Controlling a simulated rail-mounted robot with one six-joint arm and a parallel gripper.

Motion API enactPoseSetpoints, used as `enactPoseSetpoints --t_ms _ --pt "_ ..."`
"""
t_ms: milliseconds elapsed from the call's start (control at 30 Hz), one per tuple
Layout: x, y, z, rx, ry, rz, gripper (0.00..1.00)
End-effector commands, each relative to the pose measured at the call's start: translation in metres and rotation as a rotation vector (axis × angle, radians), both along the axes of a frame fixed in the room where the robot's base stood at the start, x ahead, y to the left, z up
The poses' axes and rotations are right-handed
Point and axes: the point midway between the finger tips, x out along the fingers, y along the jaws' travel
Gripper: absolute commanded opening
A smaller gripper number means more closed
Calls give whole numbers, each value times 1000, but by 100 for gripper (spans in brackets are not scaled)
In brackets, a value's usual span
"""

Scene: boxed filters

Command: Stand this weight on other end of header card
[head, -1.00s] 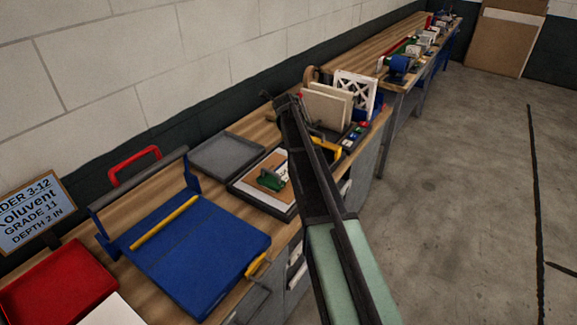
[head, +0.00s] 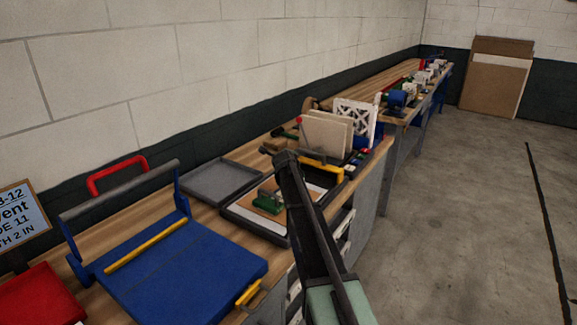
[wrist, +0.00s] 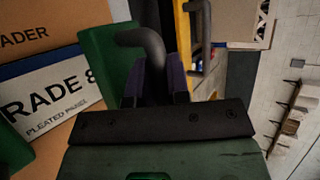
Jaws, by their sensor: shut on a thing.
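My gripper (wrist: 157,85) is shut on the dark bent handle of a green weight (wrist: 104,55) in the wrist view. The weight is beside the printed header card (wrist: 52,95), which reads "RADE 8" and "PLEATED PANEL". Another green block (wrist: 12,150), likely the other weight, shows at the left edge. The card lies over a brown surface with partial lettering. In the head view, green shapes (head: 266,201) show on a brown board in a dark tray (head: 243,224). My arm hides part of them, and my fingertips cannot be made out there. Contact under the held weight is hidden.
A blue trimmer-like board (head: 190,275) with a raised bar lies left of the tray. An empty grey tray (head: 218,181) is behind. Upright cream panels (head: 325,133) and a yellow piece (head: 322,169) stand right of the tray. The floor to the right is clear.

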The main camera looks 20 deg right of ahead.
Motion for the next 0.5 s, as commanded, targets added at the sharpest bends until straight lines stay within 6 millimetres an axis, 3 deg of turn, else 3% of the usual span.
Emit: enactPoseSetpoints --t_ms 67,300,500 --pt "0 0 -1 -2 -2 1 0" --pt "0 0 -41 -2 -2 1 0" --pt "0 0 -40 -2 -2 1 0"
